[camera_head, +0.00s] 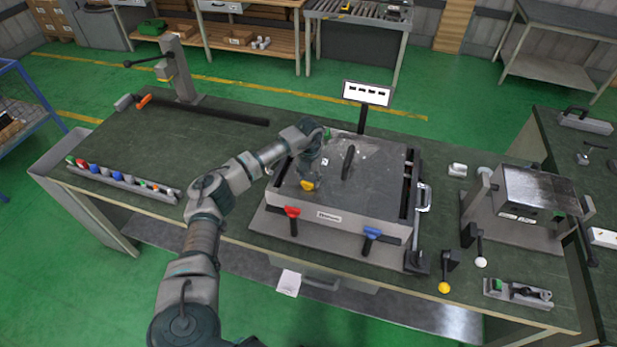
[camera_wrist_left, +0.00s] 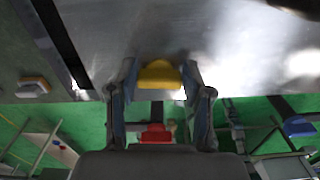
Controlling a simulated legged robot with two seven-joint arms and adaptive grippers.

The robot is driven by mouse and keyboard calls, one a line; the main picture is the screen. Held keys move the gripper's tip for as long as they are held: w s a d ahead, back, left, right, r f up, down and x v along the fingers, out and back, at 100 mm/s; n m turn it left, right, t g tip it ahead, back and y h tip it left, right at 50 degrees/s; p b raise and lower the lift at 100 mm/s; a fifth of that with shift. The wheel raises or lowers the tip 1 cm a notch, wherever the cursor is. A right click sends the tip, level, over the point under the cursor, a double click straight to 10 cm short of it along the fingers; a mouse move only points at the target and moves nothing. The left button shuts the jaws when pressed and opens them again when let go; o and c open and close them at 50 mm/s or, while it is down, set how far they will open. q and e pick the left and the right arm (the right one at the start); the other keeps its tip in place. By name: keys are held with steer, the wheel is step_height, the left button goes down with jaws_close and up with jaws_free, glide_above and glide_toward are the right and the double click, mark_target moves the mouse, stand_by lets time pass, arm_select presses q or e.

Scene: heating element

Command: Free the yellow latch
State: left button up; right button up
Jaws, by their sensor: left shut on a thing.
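The yellow latch (camera_head: 307,185) is a small yellow piece on the front part of the grey metal box (camera_head: 330,217). My left gripper (camera_head: 309,178) reaches down over the box from the left and is shut on the latch. In the left wrist view the yellow latch (camera_wrist_left: 159,75) sits between the two fingertips (camera_wrist_left: 160,82). Part of it is hidden by the fingers. My right gripper is not in view.
A red handle (camera_head: 292,212) and a blue handle (camera_head: 371,235) stand at the box's front edge. A black handle (camera_head: 348,162) rises from its top. A metal side handle (camera_head: 424,197) is at right. The bench left of the box is mostly clear.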

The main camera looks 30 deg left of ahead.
arm_select(q)
steer(key=shift+d+n, duration=0.1)
steer(key=shift+n, duration=0.5)
steer(key=o, duration=1.2)
steer(key=shift+w, duration=0.1)
steer(key=shift+c, duration=0.2)
steer(key=shift+r, duration=0.1)
step_height(320, 180, up, 12)
steer(key=shift+f, duration=0.2)
steer(key=shift+w, duration=0.1)
